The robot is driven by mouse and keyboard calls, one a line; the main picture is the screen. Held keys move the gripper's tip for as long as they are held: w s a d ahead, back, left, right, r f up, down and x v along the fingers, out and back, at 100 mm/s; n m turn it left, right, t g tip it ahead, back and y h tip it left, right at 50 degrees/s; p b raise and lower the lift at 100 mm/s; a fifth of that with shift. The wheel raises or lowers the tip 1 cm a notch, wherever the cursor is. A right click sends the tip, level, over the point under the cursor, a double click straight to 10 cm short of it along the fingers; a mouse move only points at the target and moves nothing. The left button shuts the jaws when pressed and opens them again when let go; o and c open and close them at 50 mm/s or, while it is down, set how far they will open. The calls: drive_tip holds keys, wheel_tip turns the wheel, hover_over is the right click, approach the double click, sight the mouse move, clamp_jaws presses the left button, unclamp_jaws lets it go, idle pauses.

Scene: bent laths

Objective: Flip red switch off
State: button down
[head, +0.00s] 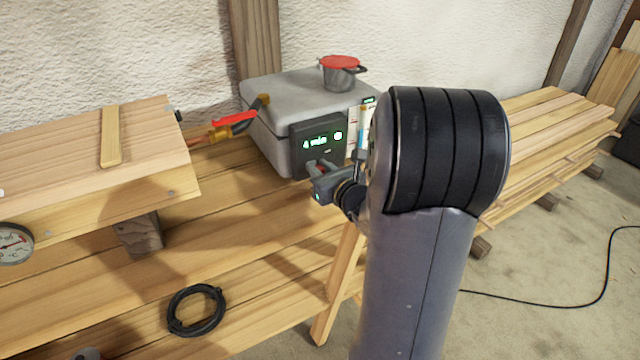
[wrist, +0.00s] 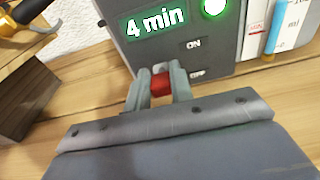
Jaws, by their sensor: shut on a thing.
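The grey box (head: 290,95) on the bench has a dark front panel (wrist: 165,45) with a lit "4 min" display and a glowing green lamp (wrist: 214,6). ON and OFF labels sit on the panel, with OFF the lower one. My gripper (wrist: 160,83) is at the lower part of this panel, and in the head view (head: 318,166) it reaches the panel's lower edge. It is shut on the red switch (wrist: 161,86), which shows as a small red piece between the fingers. The fingers hide most of the switch, so its exact position cannot be told.
A red-lidded grey pot (head: 341,76) stands on the box. A red-handled valve (head: 234,119) with brass fittings is left of it, near a long wooden box (head: 85,165). A coiled black cable (head: 196,310) lies on the bench, whose front middle is otherwise fairly clear.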

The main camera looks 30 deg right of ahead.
drive_tip(key=shift+s+f+t+b, duration=0.1)
drive_tip(key=shift+f+t+b, duration=1)
drive_tip(key=shift+b, duration=3.2)
drive_tip(key=shift+r+t+b, duration=0.15)
drive_tip(key=shift+t+b, duration=0.35)
drive_tip(key=shift+b, duration=0.45)
drive_tip(key=shift+r+t+b, duration=0.1)
drive_tip(key=shift+t+b, duration=0.3)
drive_tip(key=shift+b, duration=0.7)
drive_tip(key=c, duration=1.2)
unclamp_jaws()
drive_tip(key=shift+c, duration=0.2)
drive_tip(key=shift+s, duration=0.1)
drive_tip(key=p+v, duration=0.1)
drive_tip(key=v, duration=0.9)
drive_tip(key=shift+s, duration=0.35)
drive_tip(key=shift+w, duration=0.1)
